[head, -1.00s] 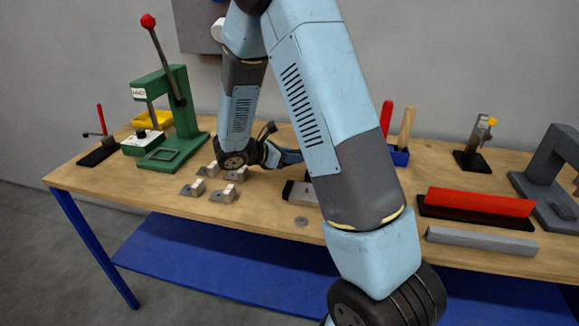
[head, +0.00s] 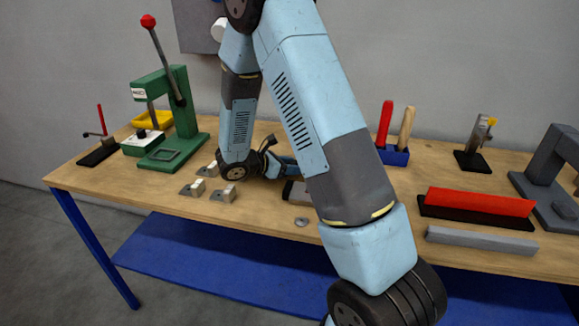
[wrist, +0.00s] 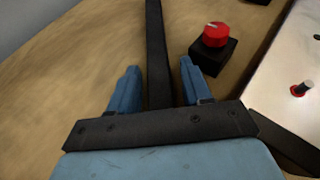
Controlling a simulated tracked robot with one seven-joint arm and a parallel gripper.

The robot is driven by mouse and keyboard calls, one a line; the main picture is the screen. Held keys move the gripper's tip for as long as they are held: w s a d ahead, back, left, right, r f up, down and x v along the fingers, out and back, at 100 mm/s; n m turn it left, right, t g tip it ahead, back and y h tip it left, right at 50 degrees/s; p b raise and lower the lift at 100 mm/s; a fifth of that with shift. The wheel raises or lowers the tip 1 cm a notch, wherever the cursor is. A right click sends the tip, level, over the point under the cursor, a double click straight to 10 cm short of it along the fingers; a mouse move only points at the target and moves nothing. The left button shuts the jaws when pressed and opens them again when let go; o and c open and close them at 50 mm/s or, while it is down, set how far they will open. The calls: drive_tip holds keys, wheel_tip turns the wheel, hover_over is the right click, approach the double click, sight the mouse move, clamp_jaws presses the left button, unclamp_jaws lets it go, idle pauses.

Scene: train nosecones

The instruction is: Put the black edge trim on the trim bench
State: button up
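A long black strip, which looks like the black edge trim (wrist: 154,28), runs up the middle of the wrist view on a wooden surface. My gripper (wrist: 160,64) is open, with its two blue fingers on either side of the strip and a gap visible on both sides. Whether the strip lies below the fingertips or level with them I cannot tell. In the head view the gripper (head: 287,166) is over the wooden bench (head: 110,181), partly hidden behind my arm. The strip is hidden there.
A red knob on a black block (wrist: 213,52) stands close right of the fingers, with a pale panel (wrist: 290,85) beyond. On the bench are a green press (head: 180,115), small metal-and-white blocks (head: 222,194), a blue tool holder (head: 393,155) and a red bar (head: 480,201).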

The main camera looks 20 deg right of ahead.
drive_tip(key=shift+o, duration=0.3)
drive_tip(key=shift+a, duration=0.1)
drive_tip(key=v, duration=1.1)
drive_tip(key=shift+s+a+r, duration=0.1)
drive_tip(key=shift+a+r, duration=0.15)
drive_tip(key=shift+s+r, duration=0.1)
drive_tip(key=shift+r, duration=0.15)
drive_tip(key=s+d+r+m+g+y, duration=0.3)
drive_tip(key=s+d+r+m+y, duration=0.4)
drive_tip(key=s+r+m, duration=0.4)
drive_tip(key=s+r+m+t+y, duration=0.6)
drive_tip(key=s+r+m, duration=0.3)
drive_tip(key=s, duration=0.6)
drive_tip(key=shift+s+a+r, duration=0.2)
drive_tip(key=shift+a+r, duration=0.15)
drive_tip(key=shift+r, duration=0.5)
